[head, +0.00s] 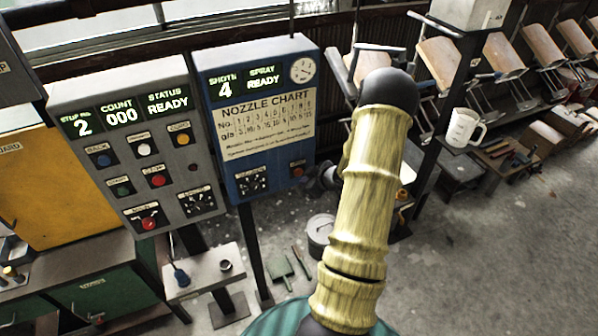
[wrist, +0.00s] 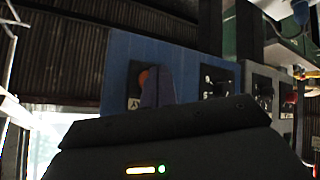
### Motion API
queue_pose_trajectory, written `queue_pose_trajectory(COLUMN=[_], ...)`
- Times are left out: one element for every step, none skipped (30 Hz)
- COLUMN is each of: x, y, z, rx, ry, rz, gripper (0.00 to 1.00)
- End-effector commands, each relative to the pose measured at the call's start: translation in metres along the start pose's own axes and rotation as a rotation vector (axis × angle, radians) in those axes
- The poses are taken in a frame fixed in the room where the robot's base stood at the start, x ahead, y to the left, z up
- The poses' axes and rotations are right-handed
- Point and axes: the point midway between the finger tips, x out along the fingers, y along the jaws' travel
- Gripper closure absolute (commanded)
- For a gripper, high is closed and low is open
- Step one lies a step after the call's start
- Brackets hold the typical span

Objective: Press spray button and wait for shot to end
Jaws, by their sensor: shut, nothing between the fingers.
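The blue spray panel (head: 219,130) stands upright left of my arm in the head view. Its display (head: 247,82) reads "4" and "SPRAY READY". The spray button (head: 297,170) is a small orange-red button at the panel's lower right. In the wrist view the orange button (wrist: 144,78) shows beside a label partly reading "AY". My gripper (wrist: 159,86) is shut and empty, its fingers in front of the panel, partly covering the button. I cannot tell whether they touch it. In the head view my arm hides most of the gripper.
A grey control panel (head: 137,150) stands left of the blue one, with buttons, a dial and a display reading "2", "000", "READY". A bucket (head: 320,232) is on the floor below. A white jug (head: 464,128) stands to the right. Open floor lies at the right.

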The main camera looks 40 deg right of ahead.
Motion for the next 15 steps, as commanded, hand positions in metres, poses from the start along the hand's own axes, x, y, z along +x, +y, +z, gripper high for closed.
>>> queue_pose_trajectory(x=[0.0023, 0.0037, 0.0051, 0.0059, 0.0064, 0.0069, 0.0071, 0.0071, 0.0072, 0.0074, 0.0074, 0.0075, 0.0074, 0.0072, 0.0070], y=[0.0016, 0.0022, 0.0033, 0.0039, 0.0043, 0.0045, 0.0046, 0.0046, 0.0043, 0.0040, 0.0038, 0.0037, 0.0037, 0.0042, 0.0044], z=[-0.0028, -0.0035, -0.0043, -0.0048, -0.0050, -0.0052, -0.0052, -0.0051, -0.0052, -0.0054, -0.0055, -0.0056, -0.0055, -0.0051, -0.0049], rx=[0.000, 0.000, 0.000, 0.000, 0.000, 0.000, 0.001, 0.001, 0.000, 0.000, 0.000, 0.000, 0.000, 0.001, 0.001], ry=[0.000, 0.000, -0.001, 0.000, -0.001, -0.001, -0.001, -0.001, -0.001, 0.000, 0.000, 0.000, 0.000, 0.000, -0.001], rz=[-0.002, -0.002, -0.002, -0.001, -0.001, -0.001, -0.001, -0.001, -0.001, -0.001, -0.002, -0.002, -0.002, -0.001, -0.001], gripper=[1.00, 1.00, 1.00, 1.00, 1.00, 1.00, 1.00, 1.00, 1.00, 1.00, 1.00, 1.00, 1.00, 1.00, 1.00])
